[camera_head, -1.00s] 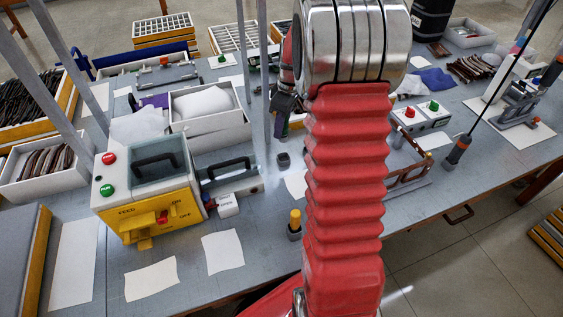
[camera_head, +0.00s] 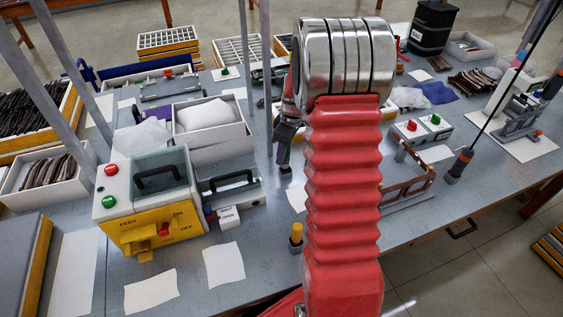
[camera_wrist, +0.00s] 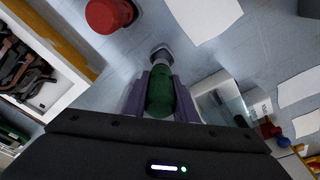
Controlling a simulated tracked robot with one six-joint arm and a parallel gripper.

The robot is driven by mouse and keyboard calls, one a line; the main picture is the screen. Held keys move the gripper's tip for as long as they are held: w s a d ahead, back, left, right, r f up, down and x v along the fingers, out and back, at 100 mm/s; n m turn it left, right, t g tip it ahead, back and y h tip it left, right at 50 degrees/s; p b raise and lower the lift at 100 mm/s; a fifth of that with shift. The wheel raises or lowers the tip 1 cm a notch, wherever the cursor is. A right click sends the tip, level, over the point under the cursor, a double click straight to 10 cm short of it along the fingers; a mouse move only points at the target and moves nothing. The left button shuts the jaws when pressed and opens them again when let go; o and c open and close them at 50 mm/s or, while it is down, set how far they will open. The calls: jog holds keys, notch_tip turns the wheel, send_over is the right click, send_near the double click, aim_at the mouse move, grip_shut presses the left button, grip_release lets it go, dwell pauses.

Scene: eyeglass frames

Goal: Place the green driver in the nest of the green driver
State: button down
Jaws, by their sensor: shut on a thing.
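The green driver (camera_wrist: 160,95) is between the purple fingers of my gripper (camera_wrist: 161,98) in the wrist view, which are shut on it. A small grey block (camera_wrist: 162,52) with a dark middle, apparently the nest, shows just beyond the driver's far end. I cannot tell whether they touch. In the head view, my gripper (camera_head: 286,132) hangs over the bench left of my red arm, above a small dark block (camera_head: 286,170) that looks like that nest. The driver is mostly hidden there.
A yellow-handled driver (camera_head: 296,236) stands upright nearer the front edge. The yellow and white machine (camera_head: 150,195) and an OPEN/SHUT sign (camera_head: 228,216) stand to the left. A white tray (camera_head: 212,132) is behind, left of my gripper. A wooden frame (camera_head: 408,186) is to the right.

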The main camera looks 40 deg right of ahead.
jog(key=shift+f, duration=1.85)
jog(key=c, duration=1.4)
grip_release()
jog(key=shift+c, duration=0.2)
jog(key=r, duration=0.4)
jog(key=s+r, duration=0.1)
jog(key=r, duration=0.3)
jog(key=d+r, duration=0.1)
jog(key=r, duration=0.3)
jog(key=shift+s, duration=0.25)
jog(key=shift+a, duration=0.1)
